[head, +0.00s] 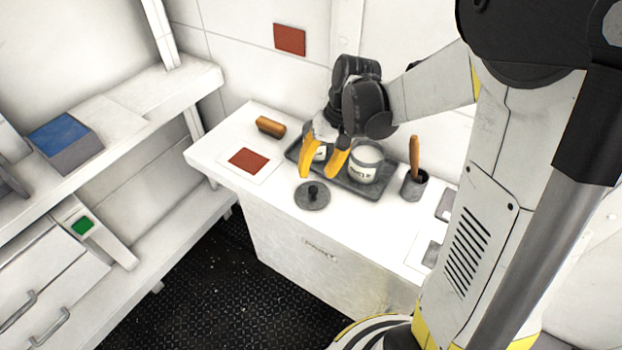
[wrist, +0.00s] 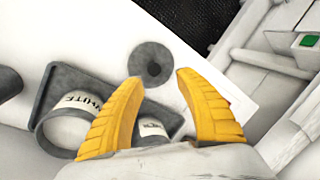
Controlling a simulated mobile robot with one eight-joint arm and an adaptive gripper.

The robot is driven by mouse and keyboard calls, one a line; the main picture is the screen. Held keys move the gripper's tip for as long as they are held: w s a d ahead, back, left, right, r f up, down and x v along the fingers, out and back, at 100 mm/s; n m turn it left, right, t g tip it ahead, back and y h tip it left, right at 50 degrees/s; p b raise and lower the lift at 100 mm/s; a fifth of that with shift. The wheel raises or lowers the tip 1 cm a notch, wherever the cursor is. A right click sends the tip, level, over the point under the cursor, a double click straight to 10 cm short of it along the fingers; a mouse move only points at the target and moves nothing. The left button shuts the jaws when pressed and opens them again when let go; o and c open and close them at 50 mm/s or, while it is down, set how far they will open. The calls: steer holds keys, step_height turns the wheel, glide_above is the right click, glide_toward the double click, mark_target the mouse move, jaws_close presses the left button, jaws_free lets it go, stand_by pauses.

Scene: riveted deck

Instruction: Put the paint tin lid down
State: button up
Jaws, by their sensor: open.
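The paint tin lid (head: 313,197) is a round grey disc with a dark knob. It lies on the white counter in front of the tray, and it also shows in the wrist view (wrist: 152,63). My gripper (head: 321,177) has yellow fingers, spread open and empty. In the wrist view my gripper (wrist: 157,75) has the lid between and just beyond its fingertips, apart from both. The larger paint tin (head: 364,165), labelled in dark letters, stands in the tray; a smaller tin (wrist: 152,128) is partly hidden by my fingers.
The dark grey tray (head: 345,184) sits behind the lid. A brush stands in a grey pot (head: 413,186) to the right. A card with a red patch (head: 248,160) and a wooden-backed brush (head: 270,127) lie to the left. The counter front edge is clear near the lid.

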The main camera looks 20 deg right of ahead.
steer(key=s+a+r+n+t+h, duration=0.1)
steer(key=s+r+t, duration=0.5)
steer(key=s+r, duration=0.6)
steer(key=shift+s+a+r+n+t+h+p, duration=0.25)
steer(key=shift+a+n+h+p, duration=0.25)
steer(key=shift+h, duration=0.6)
steer(key=shift+w, duration=0.1)
steer(key=shift+f, duration=0.1)
